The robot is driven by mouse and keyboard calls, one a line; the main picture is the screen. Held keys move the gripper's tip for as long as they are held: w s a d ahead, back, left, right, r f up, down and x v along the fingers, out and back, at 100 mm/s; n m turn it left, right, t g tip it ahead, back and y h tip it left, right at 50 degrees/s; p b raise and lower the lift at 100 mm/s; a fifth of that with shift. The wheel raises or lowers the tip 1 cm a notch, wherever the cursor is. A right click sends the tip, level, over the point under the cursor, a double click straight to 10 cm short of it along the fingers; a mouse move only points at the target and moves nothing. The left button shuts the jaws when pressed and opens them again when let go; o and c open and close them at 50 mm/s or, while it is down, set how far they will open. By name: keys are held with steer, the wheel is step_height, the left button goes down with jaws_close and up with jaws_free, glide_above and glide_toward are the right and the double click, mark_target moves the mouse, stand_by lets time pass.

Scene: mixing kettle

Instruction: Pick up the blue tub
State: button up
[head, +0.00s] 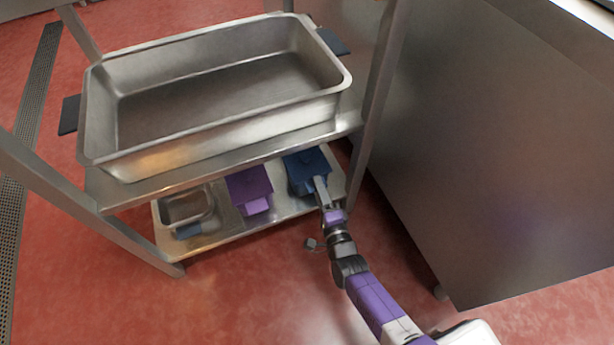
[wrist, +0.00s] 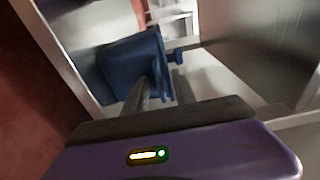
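The blue tub (head: 306,165) is a dark blue lidded container on the right end of the lower shelf of the steel rack. In the wrist view, the tub (wrist: 125,65) is tilted in the picture, with a narrow blue part projecting toward my gripper. My gripper (head: 321,186) reaches in from the front at the tub's near side. In the wrist view, the fingers of my gripper (wrist: 161,88) are apart, with the narrow blue part between them. Whether they press on it is not clear. The tub appears to rest on the shelf.
A purple tub (head: 249,187) stands left of the blue one. A small steel pan (head: 185,207) sits at the shelf's left. A large empty steel basin (head: 215,140) is on the level above, close over the tubs. A rack leg and a steel cabinet (head: 490,160) stand to the right.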

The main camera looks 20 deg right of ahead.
jaws_close()
stand_by(1.4)
steer(key=shift+r, duration=0.15)
